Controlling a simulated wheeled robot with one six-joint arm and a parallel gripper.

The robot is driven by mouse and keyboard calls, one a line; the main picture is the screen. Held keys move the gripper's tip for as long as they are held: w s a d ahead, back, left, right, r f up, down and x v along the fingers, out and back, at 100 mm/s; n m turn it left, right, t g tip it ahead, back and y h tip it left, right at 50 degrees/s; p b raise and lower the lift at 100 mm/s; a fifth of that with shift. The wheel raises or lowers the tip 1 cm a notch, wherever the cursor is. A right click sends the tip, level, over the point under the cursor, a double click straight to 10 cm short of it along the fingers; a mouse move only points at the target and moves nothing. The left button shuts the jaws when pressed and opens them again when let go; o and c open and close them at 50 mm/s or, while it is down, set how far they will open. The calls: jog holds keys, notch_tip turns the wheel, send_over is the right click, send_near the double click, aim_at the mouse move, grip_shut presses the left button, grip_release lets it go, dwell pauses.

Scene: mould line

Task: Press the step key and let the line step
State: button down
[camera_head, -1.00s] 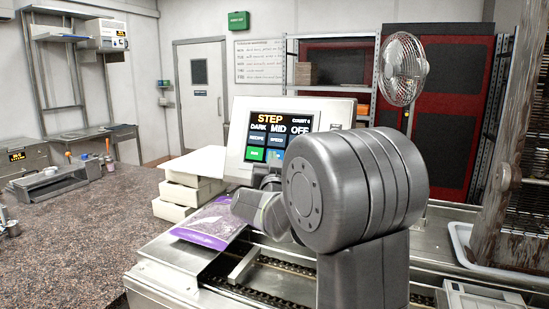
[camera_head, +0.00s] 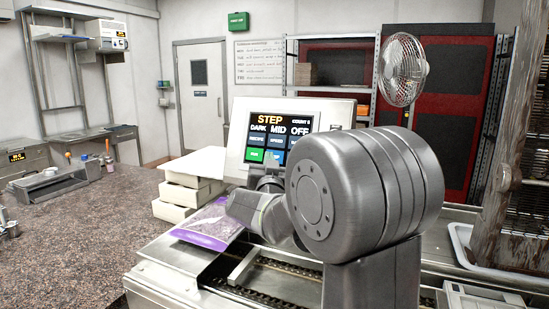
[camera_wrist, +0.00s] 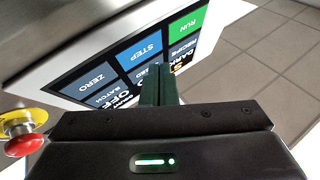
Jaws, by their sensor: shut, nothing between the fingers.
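The control panel (camera_head: 284,138) stands tilted behind my arm, its screen lit with STEP at the top and rows of keys below. The blue step key (camera_wrist: 139,52) lies between the green RUN key (camera_wrist: 184,25) and the dark ZERO key (camera_wrist: 86,84) in the wrist view. My gripper (camera_wrist: 157,72) is shut and empty. Its fingertips are over the screen, close to the lower-row keys and just beside the step key's lettering. I cannot tell whether they touch the screen. In the head view, my arm partly hides the gripper and the panel's lower edge.
A red emergency stop button (camera_wrist: 22,146) on a yellow base is at the wrist view's left. A purple-edged bag (camera_head: 208,228) lies on the line's left end, beside stacked pale boxes (camera_head: 185,195). The chain conveyor (camera_head: 262,284) runs below my arm. A fan (camera_head: 403,70) stands behind.

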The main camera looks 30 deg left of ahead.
jog(key=s, duration=0.1)
jog(key=s+r, duration=0.1)
jog(key=s, duration=0.2)
jog(key=shift+d+r+p, duration=0.25)
jog(key=shift+p, duration=0.15)
